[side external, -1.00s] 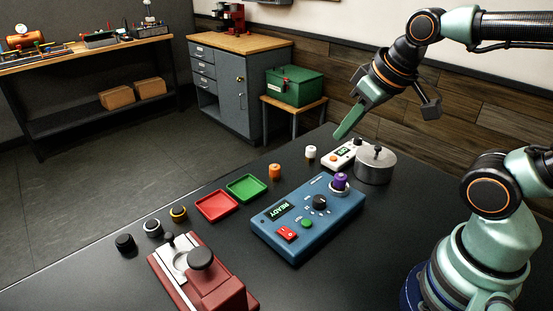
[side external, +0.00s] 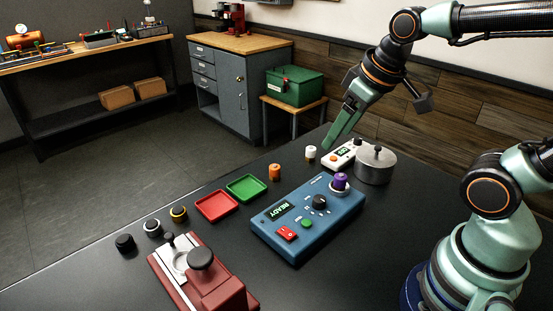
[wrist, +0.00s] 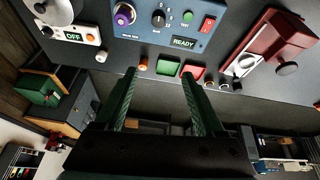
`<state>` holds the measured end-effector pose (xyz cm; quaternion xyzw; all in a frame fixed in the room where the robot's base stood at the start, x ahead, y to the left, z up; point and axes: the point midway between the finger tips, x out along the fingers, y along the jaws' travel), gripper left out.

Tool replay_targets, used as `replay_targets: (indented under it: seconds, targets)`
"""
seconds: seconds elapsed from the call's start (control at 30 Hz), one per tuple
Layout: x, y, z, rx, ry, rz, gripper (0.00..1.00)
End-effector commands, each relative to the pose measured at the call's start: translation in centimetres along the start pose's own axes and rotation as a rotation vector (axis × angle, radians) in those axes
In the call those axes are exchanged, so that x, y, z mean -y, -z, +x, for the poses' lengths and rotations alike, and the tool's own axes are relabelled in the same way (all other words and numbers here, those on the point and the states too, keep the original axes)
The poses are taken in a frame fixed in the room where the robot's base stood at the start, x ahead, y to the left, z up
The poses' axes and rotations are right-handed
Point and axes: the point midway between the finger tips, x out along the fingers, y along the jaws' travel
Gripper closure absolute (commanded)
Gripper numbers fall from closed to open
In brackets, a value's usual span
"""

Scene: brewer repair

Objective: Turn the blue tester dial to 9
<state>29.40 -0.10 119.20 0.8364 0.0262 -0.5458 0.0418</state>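The blue tester (side external: 290,232) lies on the dark table, with a lit READY display (side external: 279,211). Its black dial (side external: 319,202) sits beside the display and also shows at the top of the wrist view (wrist: 158,18). Its exact setting is too small to read. A purple-topped part (side external: 340,182) stands in the tester's round socket. My gripper (side external: 334,137) is above the far side of the table, well away from the dial. In the wrist view my gripper (wrist: 158,76) has its two green fingers wide apart with nothing between them.
A white device (side external: 342,155) with an orange button and a lidded metal pot (side external: 375,166) stand behind the tester. Red (side external: 217,205) and green (side external: 246,188) trays lie left of it. A dark red press-like device (side external: 205,275) is nearest. Several small caps stand along the table edge.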

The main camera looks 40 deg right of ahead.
Motion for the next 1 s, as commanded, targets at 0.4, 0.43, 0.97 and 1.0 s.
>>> replay_targets:
  seconds: [0.4, 0.43, 0.97, 1.0]
  targets:
    - [-0.7, 0.5, 6.8, 0.313, 0.096, -0.397, 0.29]
    - [-0.7, 0.5, 7.1, 0.325, 0.103, -0.415, 0.29]
    - [-0.8, -1.4, 12.2, 0.377, 0.137, -0.486, 0.29]
    - [-0.8, -1.7, 12.9, 0.377, 0.137, -0.486, 0.29]
